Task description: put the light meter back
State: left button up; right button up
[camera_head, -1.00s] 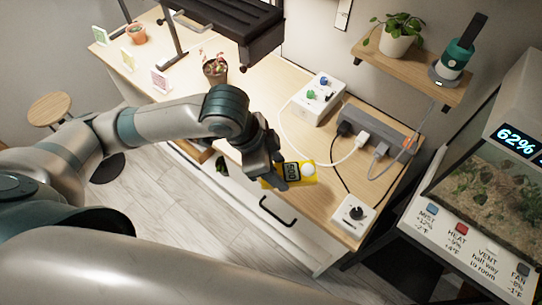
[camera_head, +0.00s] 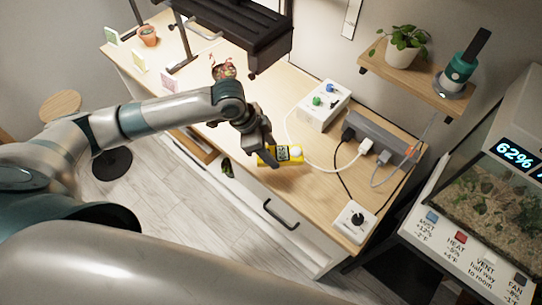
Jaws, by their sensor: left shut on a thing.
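The light meter (camera_head: 267,160) is yellow with a dark display and a white round part at its right end. My left gripper (camera_head: 268,155) is shut on its left part, and the fingers cover some of it. It is held above the front edge of the wooden table (camera_head: 312,185), over the drawer side. I cannot tell its exact height above the table. My right gripper is not in view.
A white box with coloured knobs (camera_head: 323,105), a grey power strip (camera_head: 382,135) with cables and a white dial box (camera_head: 354,222) stand to the right. A potted plant (camera_head: 222,68) is behind my arm. A black lamp frame (camera_head: 245,30) overhangs the back. The terrarium (camera_head: 490,205) is far right.

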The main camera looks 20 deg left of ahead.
pick_arm(q)
notch_tip(320, 180, down, 3)
jog(key=shift+f+p, duration=0.2)
jog(key=shift+p, duration=0.55)
jog(key=shift+f, duration=0.25)
jog(key=shift+f, duration=0.1)
jog(key=o, duration=1.3)
jog(key=shift+c, duration=0.2)
jog(key=b+v, duration=0.2)
jog(key=v, duration=1)
jog(key=shift+s, duration=0.1)
